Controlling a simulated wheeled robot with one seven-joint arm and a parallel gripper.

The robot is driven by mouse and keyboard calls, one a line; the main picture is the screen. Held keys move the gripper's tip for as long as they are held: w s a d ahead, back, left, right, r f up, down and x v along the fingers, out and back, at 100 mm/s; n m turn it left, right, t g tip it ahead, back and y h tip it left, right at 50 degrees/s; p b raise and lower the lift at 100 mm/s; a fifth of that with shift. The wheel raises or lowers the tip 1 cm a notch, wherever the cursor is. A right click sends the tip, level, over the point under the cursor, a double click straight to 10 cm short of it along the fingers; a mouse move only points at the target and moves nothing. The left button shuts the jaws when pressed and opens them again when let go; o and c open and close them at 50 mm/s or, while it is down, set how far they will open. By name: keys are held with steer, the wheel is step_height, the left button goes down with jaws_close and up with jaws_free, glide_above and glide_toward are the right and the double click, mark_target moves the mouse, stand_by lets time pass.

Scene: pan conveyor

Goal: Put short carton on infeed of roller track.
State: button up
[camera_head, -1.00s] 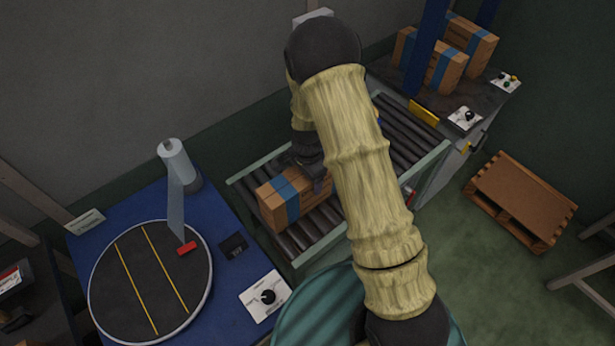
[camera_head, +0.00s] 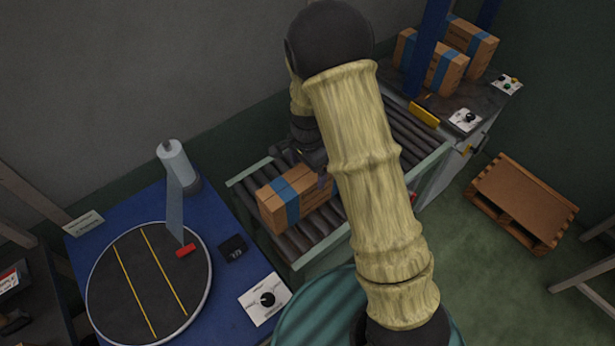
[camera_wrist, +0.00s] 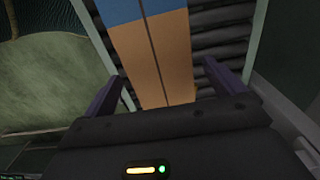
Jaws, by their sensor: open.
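The short carton (camera_head: 291,197), brown with a blue band, lies on the near left end of the roller track (camera_head: 320,226). In the wrist view the carton (camera_wrist: 155,60) shows its brown top and blue band on the dark rollers (camera_wrist: 222,45). My gripper (camera_wrist: 172,90) is open, with one finger at each side of the carton in that picture. I cannot tell whether the fingers touch it. In the head view my gripper (camera_head: 312,165) is just above the carton's far right side, partly hidden by my arm. My arm also hides the middle of the track.
A blue table with a round turntable (camera_head: 120,275) and a film roll (camera_head: 178,165) stands at left. Several cartons (camera_head: 445,75) stand on a dark bench beyond the track. A wooden pallet (camera_head: 520,200) lies on the floor at right.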

step_height(320, 180, up, 7)
steer(key=shift+f+b, duration=0.15)
steer(key=shift+b, duration=0.15)
stand_by(0.4)
steer(key=s+d+r+n+t, duration=0.1)
steer(key=s+d+r+n, duration=0.2)
steer(key=s+d+n, duration=0.2)
steer(key=s+d+r+n+t, duration=0.1)
steer(key=s+d+r+n, duration=0.3)
steer(key=s, duration=0.6)
steer(key=shift+s+d+r+n+t, duration=0.15)
steer(key=shift+d+n+t, duration=0.15)
steer(key=shift+d+n, duration=0.55)
steer(key=shift+a+n, duration=0.25)
